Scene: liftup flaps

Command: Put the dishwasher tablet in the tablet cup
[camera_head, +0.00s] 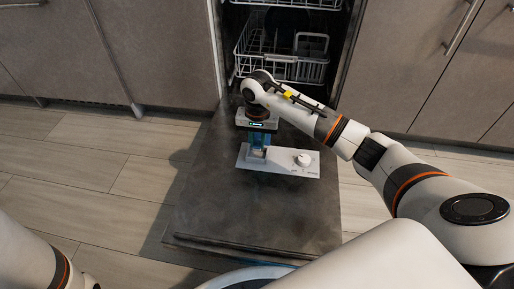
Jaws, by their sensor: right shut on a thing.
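My right gripper (258,140) is over the open dishwasher door (220,200), pointing down at the left part of the pale dispenser panel (277,168). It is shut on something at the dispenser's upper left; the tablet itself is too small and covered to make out. Bluish parts show between the gripper body and the panel. The tablet cup seems to be at the panel's left end, largely hidden under the gripper. A round white knob (303,160) sits on the panel's right half. My left arm shows at the lower left; its gripper is out of view.
The dishwasher's racks (282,62) stand inside the opening behind the door. Brown cabinets (150,50) flank it on both sides. The door's near half is bare, and wood-look floor (110,205) lies open to the left.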

